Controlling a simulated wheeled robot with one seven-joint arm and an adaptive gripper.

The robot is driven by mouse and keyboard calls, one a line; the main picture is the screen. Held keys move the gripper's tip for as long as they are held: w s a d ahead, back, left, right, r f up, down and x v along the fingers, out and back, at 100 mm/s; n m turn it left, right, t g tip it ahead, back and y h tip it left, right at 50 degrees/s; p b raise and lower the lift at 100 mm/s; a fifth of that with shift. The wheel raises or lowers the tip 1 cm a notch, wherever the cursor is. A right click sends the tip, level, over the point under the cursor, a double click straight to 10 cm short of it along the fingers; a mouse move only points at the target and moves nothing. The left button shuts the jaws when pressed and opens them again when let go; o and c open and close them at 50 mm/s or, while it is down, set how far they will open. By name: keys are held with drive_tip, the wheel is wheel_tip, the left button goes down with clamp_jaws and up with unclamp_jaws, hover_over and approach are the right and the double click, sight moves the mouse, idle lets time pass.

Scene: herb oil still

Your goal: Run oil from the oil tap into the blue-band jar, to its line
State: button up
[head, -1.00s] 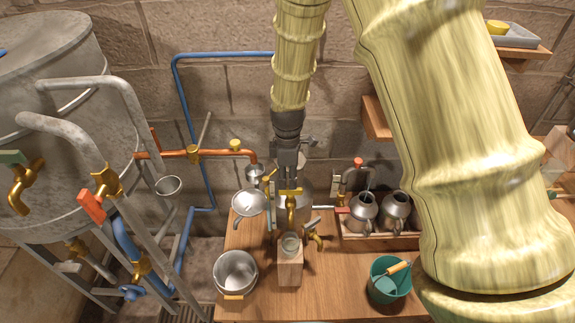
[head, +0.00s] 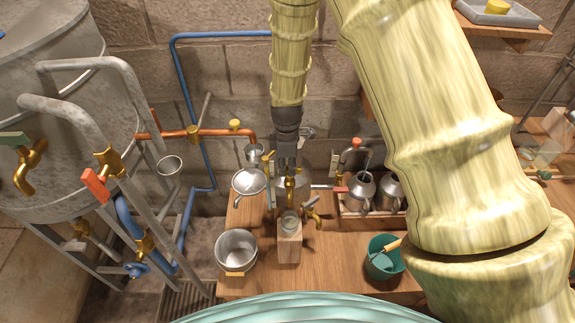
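A small glass jar (head: 289,222) stands upright on a wooden block (head: 289,247) on the bench. No blue band or line on it can be made out at this size. A brass tap (head: 291,186) is just above the jar, and another brass tap (head: 312,211) sticks out to its right. My gripper (head: 287,165) points down from above at the upper brass tap, in front of a grey metal vessel (head: 298,185). Its fingertips are small and overlap the tap, so I cannot tell whether they touch or grip it. No oil stream is visible.
A steel pot (head: 236,250) stands left of the block, with a metal funnel or bowl (head: 249,181) above. Metal jugs (head: 361,188) sit in a tray at right. A green bucket (head: 384,260) holds a wooden-handled tool. A large tank (head: 60,120) with pipes fills the left.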

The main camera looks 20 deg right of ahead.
clamp_jaws()
drive_tip(key=shift+s+n+p, duration=0.15)
drive_tip(key=shift+n+p, duration=0.4)
drive_tip(key=shift+n, duration=1.25)
